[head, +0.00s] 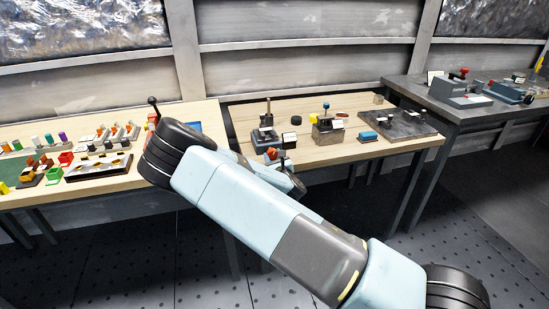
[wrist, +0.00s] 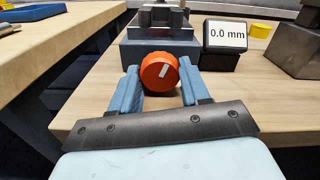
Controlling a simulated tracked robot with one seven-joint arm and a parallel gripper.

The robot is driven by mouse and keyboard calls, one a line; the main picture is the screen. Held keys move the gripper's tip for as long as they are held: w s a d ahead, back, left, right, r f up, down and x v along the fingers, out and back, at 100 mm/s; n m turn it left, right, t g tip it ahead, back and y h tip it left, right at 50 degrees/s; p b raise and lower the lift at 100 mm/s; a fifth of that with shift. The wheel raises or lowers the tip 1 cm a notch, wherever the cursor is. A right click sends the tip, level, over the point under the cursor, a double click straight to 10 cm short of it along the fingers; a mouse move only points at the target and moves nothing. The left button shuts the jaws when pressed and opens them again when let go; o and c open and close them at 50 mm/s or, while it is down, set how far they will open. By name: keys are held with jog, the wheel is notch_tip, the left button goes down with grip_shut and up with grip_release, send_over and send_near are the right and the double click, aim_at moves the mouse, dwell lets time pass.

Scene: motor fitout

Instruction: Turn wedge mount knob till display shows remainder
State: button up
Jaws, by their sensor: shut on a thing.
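An orange-red knob (wrist: 159,72) with a white pointer mark faces my wrist camera. The pointer leans slightly right of upright. My gripper (wrist: 160,86) has one finger on each side of the knob and is shut on it. Behind the knob stands the grey wedge mount (wrist: 155,40) on the wooden table. The display (wrist: 226,34) beside it on the right reads 0.0 mm. In the head view the mount (head: 264,136), the knob (head: 271,153) and the small display (head: 289,138) show just beyond my arm, which hides part of my gripper.
A yellow cylinder (wrist: 260,30) and a dark metal block (wrist: 296,50) stand right of the display. In the head view, a fixture with a blue knob (head: 326,106) and a dark plate (head: 398,124) are farther right. Another wooden table (head: 20,205) with several coloured parts is at left.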

jog(key=shift+m, duration=2.3)
jog(key=o, duration=1.1)
jog(key=shift+c, duration=0.2)
jog(key=shift+s, duration=0.1)
jog(key=v, duration=1.3)
jog(key=shift+s+d, duration=0.15)
jog(key=shift+s, duration=0.15)
